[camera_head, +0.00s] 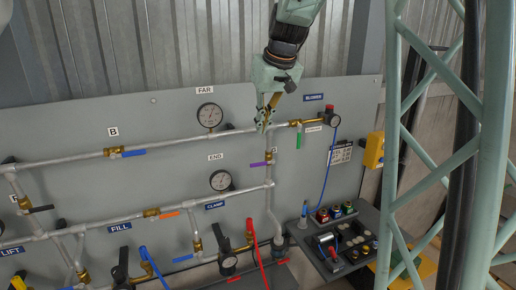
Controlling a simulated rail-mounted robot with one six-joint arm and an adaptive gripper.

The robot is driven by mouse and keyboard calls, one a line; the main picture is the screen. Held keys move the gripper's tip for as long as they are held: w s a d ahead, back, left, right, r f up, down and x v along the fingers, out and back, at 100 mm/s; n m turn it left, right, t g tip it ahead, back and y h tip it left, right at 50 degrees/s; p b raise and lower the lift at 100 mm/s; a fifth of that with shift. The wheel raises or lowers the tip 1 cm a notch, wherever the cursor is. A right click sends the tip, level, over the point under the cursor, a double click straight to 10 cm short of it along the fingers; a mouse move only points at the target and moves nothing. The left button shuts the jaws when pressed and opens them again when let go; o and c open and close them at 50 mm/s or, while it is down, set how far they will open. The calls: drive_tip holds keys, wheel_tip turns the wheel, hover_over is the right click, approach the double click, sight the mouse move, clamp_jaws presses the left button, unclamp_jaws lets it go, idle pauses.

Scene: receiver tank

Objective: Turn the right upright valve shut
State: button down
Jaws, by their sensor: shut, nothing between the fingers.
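The valve with the purple lever (258,163) sits on the right upright pipe (270,190), below the upper horizontal pipe. Its brass body (269,157) shows at the pipe. The purple lever points left, roughly level, across the line of the pipe. My gripper (263,126) points down at the upper pipe junction, above the purple lever and apart from it in the picture. Its fingers are shut and hold nothing. Whether they touch the pipe behind them cannot be told.
A green lever (299,139) hangs from a brass valve just right of my gripper. Gauges (210,115) and (220,180) stand left of the upright. A blue lever (133,153) is further left. A control box (340,240) stands lower right. A green lattice frame (405,110) fills the right.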

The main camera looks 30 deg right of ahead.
drive_tip(key=g+p, duration=0.1)
drive_tip(key=p, duration=0.1)
drive_tip(key=shift+w+d+r+p, duration=0.25)
drive_tip(key=shift+d+r+p, duration=0.05)
drive_tip(key=shift+d+r, duration=0.1)
drive_tip(key=shift+f, duration=0.2)
hover_over(263, 164)
drive_tip(key=a, duration=0.2)
wheel_tip(263, 164, down, 12)
drive_tip(key=r, duration=0.1)
drive_tip(key=shift+s+f, duration=0.1)
drive_tip(key=shift+f, duration=1)
